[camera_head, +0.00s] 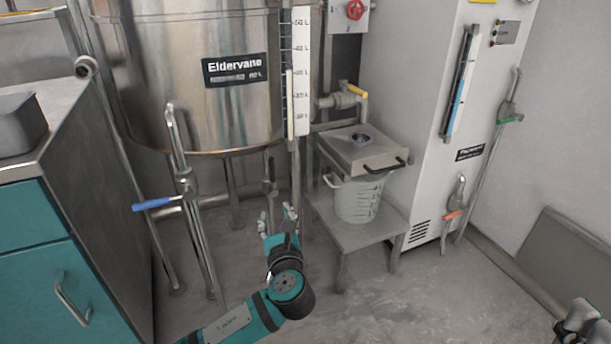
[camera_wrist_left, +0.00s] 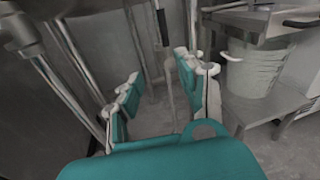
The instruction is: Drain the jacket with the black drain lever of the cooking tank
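The steel cooking tank (camera_head: 200,95), labelled Eldervane, stands at the back left on legs. A black lever (camera_wrist_left: 162,27) hangs down in the left wrist view, beyond my open fingertips. In the head view I cannot clearly make out its black grip near the small valve (camera_head: 269,187) under the tank. My left gripper (camera_head: 277,216) is below the tank, fingers pointing up and away; it also shows in the left wrist view (camera_wrist_left: 164,85), open with nothing between its fingers. Part of my right gripper (camera_head: 583,318) shows at the lower right corner, far from the tank.
A blue-handled valve (camera_head: 152,204) sits left of my left gripper. A low steel stand (camera_head: 360,228) to the right holds a translucent bucket (camera_head: 356,201) under a steel box (camera_head: 362,150). A teal cabinet (camera_head: 35,225) is at left. The front floor is clear.

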